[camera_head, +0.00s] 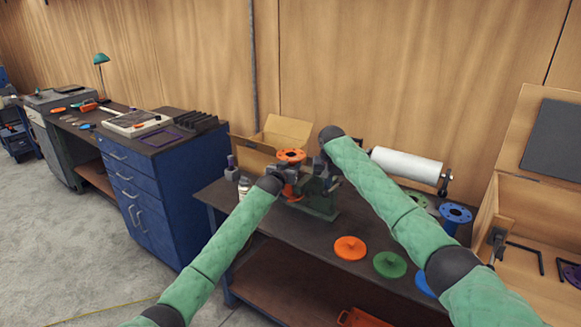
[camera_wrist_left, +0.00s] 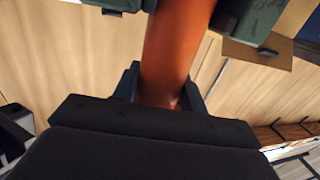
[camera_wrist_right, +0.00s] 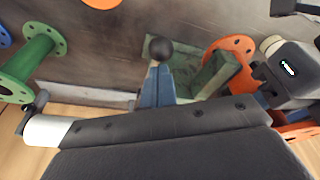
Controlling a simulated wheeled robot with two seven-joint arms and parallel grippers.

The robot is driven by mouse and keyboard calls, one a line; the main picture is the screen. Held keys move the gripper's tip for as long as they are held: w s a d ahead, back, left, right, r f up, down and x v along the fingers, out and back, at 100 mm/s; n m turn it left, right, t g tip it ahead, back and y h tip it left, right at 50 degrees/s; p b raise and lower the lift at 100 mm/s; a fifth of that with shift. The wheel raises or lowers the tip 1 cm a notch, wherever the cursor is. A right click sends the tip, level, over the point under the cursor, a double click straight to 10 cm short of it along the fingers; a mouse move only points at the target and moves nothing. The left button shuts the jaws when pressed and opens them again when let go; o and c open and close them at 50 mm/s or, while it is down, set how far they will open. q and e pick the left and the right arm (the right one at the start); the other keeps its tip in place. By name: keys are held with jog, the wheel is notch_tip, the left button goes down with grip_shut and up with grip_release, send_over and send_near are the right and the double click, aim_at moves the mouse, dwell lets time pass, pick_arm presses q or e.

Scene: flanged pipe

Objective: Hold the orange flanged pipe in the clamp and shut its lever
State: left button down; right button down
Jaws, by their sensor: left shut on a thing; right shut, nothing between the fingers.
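The orange flanged pipe (camera_head: 290,155) stands upright at the green clamp (camera_head: 320,205) on the dark bench. My left gripper (camera_head: 284,175) is shut around the pipe's body, below its top flange. In the left wrist view, the pipe (camera_wrist_left: 172,45) runs between the fingers, with green clamp parts (camera_wrist_left: 250,18) on either side farther along. My right gripper (camera_head: 322,164) is shut and empty beside the clamp. In the right wrist view, its closed fingers (camera_wrist_right: 157,86) point at a black ball knob (camera_wrist_right: 160,49), apparently the lever's. Whether they touch is unclear.
Orange (camera_head: 350,248) and green (camera_head: 389,264) discs lie on the front of the bench. A blue flanged pipe (camera_head: 455,217) and a white roll (camera_head: 406,165) stand to the right. An open cardboard box (camera_head: 285,130) is behind the clamp.

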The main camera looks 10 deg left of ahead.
pick_arm(q)
jog(key=shift+d+r, duration=0.15)
jog(key=shift+r, duration=0.05)
pick_arm(e)
jog(key=shift+s+f, duration=0.15)
jog(key=shift+f, duration=0.2)
jog(key=shift+r, duration=3.05)
pick_arm(q)
jog(key=c, duration=1.1)
grip_release()
jog(key=o, duration=0.4)
jog(key=shift+d, duration=0.1)
pick_arm(e)
jog(key=shift+r, duration=0.1)
pick_arm(q)
jog(key=shift+s+r, duration=0.1)
jog(key=shift+s, duration=0.05)
pick_arm(e)
jog(key=shift+s+d, duration=0.1)
jog(key=shift+d, duration=0.1)
